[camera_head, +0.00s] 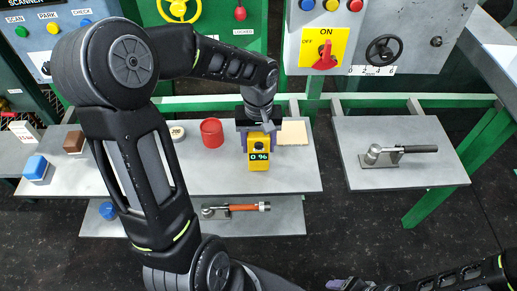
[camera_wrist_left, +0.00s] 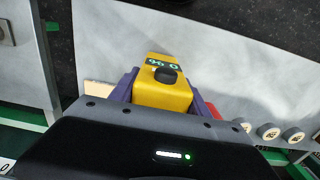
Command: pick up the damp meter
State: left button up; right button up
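The damp meter (camera_head: 259,157) is a yellow block with a dark display reading "0 %", near the middle of the grey bench. My left gripper (camera_head: 258,135) is over its rear part. In the left wrist view, the meter (camera_wrist_left: 163,92) sits between the purple fingers of my left gripper (camera_wrist_left: 160,95), one close against each side. The fingers look shut on it; their tips are partly hidden. I cannot tell whether it still touches the bench. My right gripper (camera_head: 348,284) shows only as a purple bit at the bottom edge.
On the bench (camera_head: 295,178) stand a red cylinder (camera_head: 211,133), a cream pad (camera_head: 293,133), a brown block (camera_head: 74,142) and a blue-topped block (camera_head: 36,168). A lower shelf holds an orange-handled tool (camera_head: 236,209). A side table (camera_head: 426,172) holds a black-handled tool (camera_head: 398,152). Control panels stand behind.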

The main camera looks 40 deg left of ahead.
pick_arm(q)
grip_shut()
dwell(0.3)
notch_tip(320, 180, up, 10)
jog(key=shift+r+b, duration=0.1)
jog(key=shift+b, duration=0.4)
dwell(0.6)
